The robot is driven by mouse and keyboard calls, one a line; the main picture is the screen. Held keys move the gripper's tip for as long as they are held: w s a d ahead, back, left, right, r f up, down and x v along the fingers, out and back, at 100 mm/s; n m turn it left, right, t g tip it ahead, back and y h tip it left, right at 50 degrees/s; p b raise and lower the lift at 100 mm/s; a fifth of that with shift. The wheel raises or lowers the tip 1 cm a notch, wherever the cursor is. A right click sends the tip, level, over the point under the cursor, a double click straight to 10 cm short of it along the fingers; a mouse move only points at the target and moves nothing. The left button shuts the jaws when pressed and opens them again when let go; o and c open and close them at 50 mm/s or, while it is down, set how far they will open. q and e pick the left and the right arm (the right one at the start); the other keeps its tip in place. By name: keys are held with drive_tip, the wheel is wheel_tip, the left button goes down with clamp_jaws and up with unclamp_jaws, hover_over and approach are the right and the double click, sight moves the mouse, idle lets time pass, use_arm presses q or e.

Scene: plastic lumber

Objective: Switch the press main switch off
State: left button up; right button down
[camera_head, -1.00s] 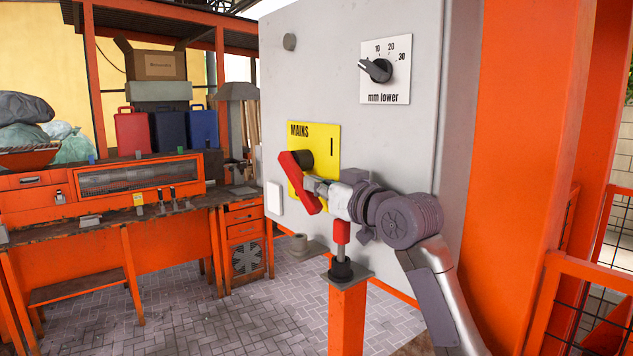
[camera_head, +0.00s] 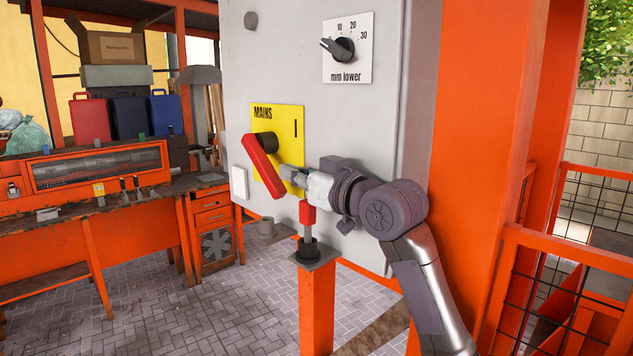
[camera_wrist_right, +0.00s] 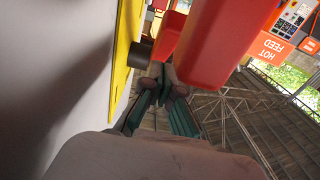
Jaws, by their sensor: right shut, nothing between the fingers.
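The main switch is a long red handle (camera_head: 262,165) on a dark round hub (camera_head: 265,140), mounted on a yellow plate (camera_head: 290,125) marked "MAINS" and "I". The handle slants from upper left to lower right. My right gripper (camera_head: 282,174) is at the right side of the handle's lower half, shut and empty. In the right wrist view the closed fingertips (camera_wrist_right: 165,80) lie close beside the red handle (camera_wrist_right: 210,45), near the yellow plate (camera_wrist_right: 124,45). Whether they touch the handle cannot be told. My left gripper is not in view.
A "mm lower" dial (camera_head: 343,48) sits above on the grey cabinet (camera_head: 370,120). A red-topped lever (camera_head: 307,213) on an orange post (camera_head: 317,305) stands below my right gripper. An orange column (camera_head: 470,160) and railing (camera_head: 560,245) are at right, a workbench (camera_head: 100,170) at left.

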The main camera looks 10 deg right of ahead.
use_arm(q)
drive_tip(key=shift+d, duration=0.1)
use_arm(e)
drive_tip(key=v, duration=0.8)
drive_tip(key=shift+s+d, duration=0.15)
drive_tip(key=shift+s, duration=0.05)
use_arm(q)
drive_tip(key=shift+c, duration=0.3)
